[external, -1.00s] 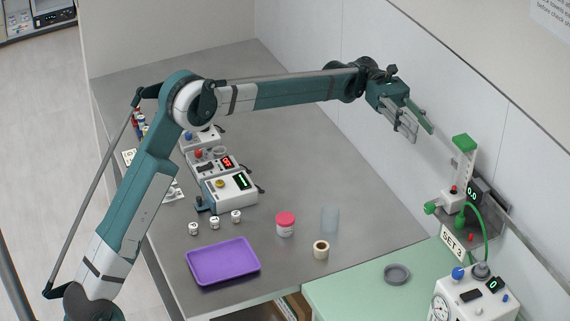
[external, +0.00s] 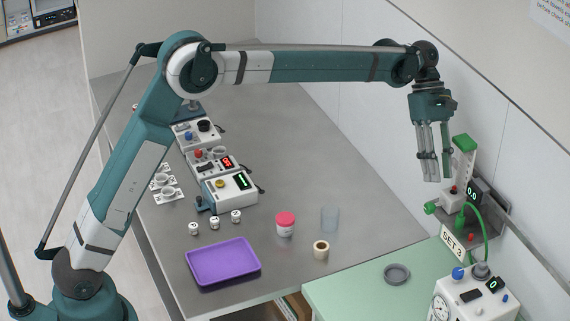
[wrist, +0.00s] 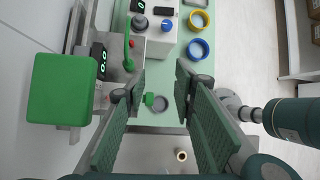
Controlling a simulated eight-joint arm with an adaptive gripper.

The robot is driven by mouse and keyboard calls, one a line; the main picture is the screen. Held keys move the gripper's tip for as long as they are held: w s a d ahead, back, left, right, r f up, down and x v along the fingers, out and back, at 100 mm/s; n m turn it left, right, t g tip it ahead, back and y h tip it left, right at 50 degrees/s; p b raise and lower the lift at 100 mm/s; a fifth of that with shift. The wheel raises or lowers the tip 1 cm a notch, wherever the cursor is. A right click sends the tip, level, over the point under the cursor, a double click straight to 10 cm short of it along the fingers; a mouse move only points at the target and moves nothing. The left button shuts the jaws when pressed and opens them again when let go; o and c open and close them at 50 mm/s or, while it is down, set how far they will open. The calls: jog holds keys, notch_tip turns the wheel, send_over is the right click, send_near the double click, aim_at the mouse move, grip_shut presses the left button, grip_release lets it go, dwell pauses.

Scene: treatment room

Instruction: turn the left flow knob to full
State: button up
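A wall flow meter (external: 462,172) with a green cap stands upright at the right. A green knob (external: 431,208) sticks out from the left of its base; it also shows in the wrist view (wrist: 149,99). I cannot tell for certain whether this is the left flow knob. A dark display (external: 473,191) beside the meter reads 0.0. My gripper (external: 433,180) points down just above and left of the meter base, with its fingers apart. In the wrist view my gripper (wrist: 160,85) is open and empty, with the green knob showing between the fingers, apart from them.
The green cap (wrist: 62,89) rises close beside my gripper. A green hose (external: 483,238) hangs below the meter. A white machine (external: 470,298) with a blue knob and a SET 3 sign (external: 453,241) are near. A grey ring (external: 397,274) lies on the green counter.

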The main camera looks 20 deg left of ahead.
jog(key=r+t+y+p, duration=0.1)
jog(key=r+t+p, duration=0.1)
notch_tip(320, 180, up, 4)
jog(key=r+m+t+y+p, duration=0.1)
jog(key=t+y+p, duration=0.2)
jog(key=t+p, duration=0.15)
send_over(430, 204)
jog(key=shift+g, duration=0.45)
notch_tip(430, 204, down, 12)
jog(key=shift+d, duration=0.1)
jog(key=shift+s, duration=0.1)
jog(key=shift+f, duration=0.15)
jog(key=shift+f+p, duration=0.75)
jog(key=shift+f, duration=3)
jog(key=c, duration=0.8)
